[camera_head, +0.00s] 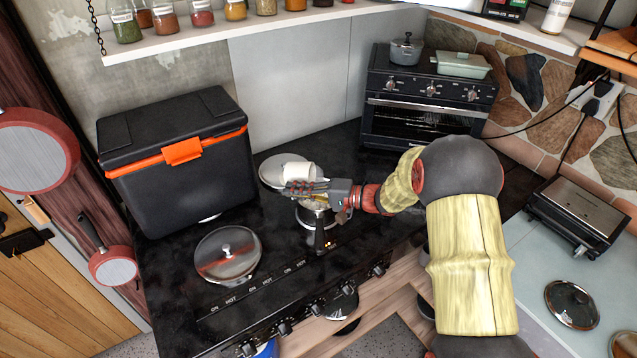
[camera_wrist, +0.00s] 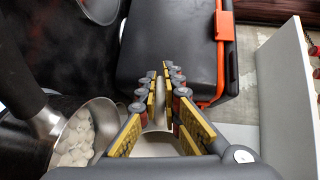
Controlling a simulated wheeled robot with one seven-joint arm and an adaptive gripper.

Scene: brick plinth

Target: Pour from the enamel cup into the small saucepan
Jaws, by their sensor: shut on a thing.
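The white enamel cup (camera_head: 298,171) is held in my gripper (camera_head: 292,187), over the black stove top. It looks tipped over on its side; its inside is hidden in the head view. In the wrist view my gripper (camera_wrist: 165,78) has its fingers around the pale cup (camera_wrist: 155,143), which is partly hidden by them. The small steel saucepan (camera_head: 311,216) sits just below and beside my gripper, its black handle pointing to the front. In the wrist view the saucepan (camera_wrist: 101,110) is left of the cup and has several whitish lumps inside.
A round pale plate or lid (camera_head: 272,172) lies behind the cup. A toaster oven (camera_head: 425,100) stands at the back.

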